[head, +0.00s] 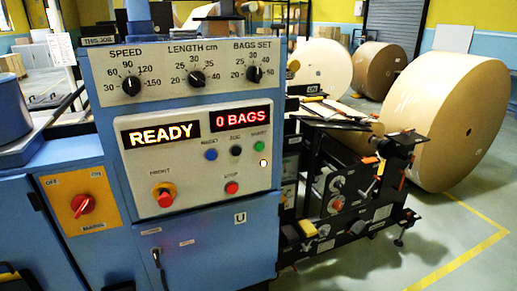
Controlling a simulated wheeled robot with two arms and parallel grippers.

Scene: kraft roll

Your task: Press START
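The blue machine's control panel (200,160) faces me in the head view. A green button (259,146) sits at the right end of a row of three buttons; its small label is hard to read but looks like START. A black button (236,150) and a blue button (211,154) are to its left. A small lamp (263,162) glows below the green button. The displays read READY (160,134) and 0 BAGS (241,118). A red STOP button (231,188) is lower down. Neither of my grippers is in view.
A red mushroom button (164,194) on yellow is at the panel's lower left. A red rotary mains switch (82,205) is further left. Three dials, including the speed dial (131,85), are above. Black machine parts (345,185) stick out at right, before large paper rolls (447,125).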

